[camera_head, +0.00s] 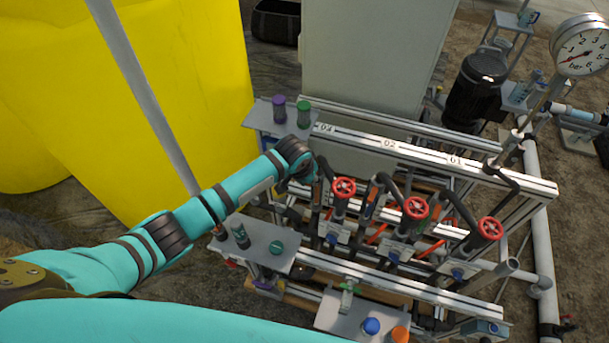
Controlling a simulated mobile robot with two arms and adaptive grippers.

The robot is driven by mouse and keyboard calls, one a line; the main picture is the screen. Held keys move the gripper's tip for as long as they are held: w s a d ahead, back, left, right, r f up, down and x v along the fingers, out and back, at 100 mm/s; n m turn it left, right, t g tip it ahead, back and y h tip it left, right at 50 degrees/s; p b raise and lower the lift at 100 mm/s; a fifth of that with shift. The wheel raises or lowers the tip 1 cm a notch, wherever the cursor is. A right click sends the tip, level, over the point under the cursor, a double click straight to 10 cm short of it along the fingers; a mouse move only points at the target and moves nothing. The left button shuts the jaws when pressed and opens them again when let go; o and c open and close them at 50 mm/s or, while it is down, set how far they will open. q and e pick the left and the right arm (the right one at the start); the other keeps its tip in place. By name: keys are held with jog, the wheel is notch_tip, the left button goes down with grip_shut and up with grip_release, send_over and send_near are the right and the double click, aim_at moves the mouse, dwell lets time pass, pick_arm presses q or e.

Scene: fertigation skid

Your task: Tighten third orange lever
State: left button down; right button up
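A frame labelled 03, 02 and 01 from left to right carries three red handwheels: a left one (343,188), a middle one (415,208) and a right one (490,228). Small orange lever-like parts show between the pipes, one near the middle (377,234) and one further right (430,250). Which of them is the third lever I cannot tell. My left arm reaches in from the left, and its wrist end is beside the left handwheel, under the 03 label. My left gripper (309,178) is small, dark and partly hidden; its fingers cannot be made out. My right gripper is not in view.
A shelf (262,248) with bottles is below my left arm; another (250,118) holds purple and green-capped bottles. A front tray (335,318) carries blue and orange caps. A yellow tank (150,110) stands left, a grey cabinet (370,60) behind, a pressure gauge (580,47) right.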

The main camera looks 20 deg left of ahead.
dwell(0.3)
pick_arm(q)
jog(key=c, duration=1.3)
grip_release()
jog(key=shift+r, duration=0.15)
jog(key=v, duration=1.1)
jog(key=shift+s+a+r, duration=0.1)
jog(key=shift+s+r, duration=0.2)
jog(key=shift+r, duration=0.05)
